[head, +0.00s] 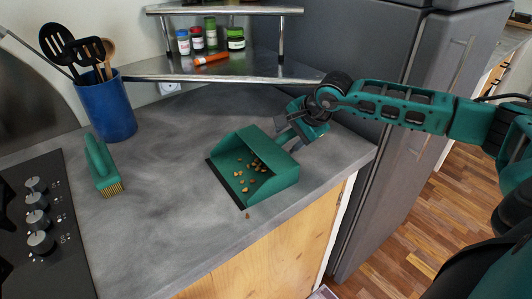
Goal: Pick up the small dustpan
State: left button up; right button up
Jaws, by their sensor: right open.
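The small dustpan (270,185) is green and lies on the grey counter, with several brown crumbs in it and its dark front lip toward the left. My right gripper (291,143) is at the back right end of the dustpan, where the handle would be. It is open, and the dustpan's handle is mostly hidden there, so I cannot tell whether the fingers touch it. My left gripper is not in view.
A green brush (102,165) lies left on the counter (170,210). A blue utensil pot (105,108) stands behind it, beside a hob (50,230). A metal corner shelf (225,68) with jars is at the back. A grey fridge (385,130) stands right.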

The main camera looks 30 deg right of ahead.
jog(key=shift+c, duration=0.4)
grip_shut()
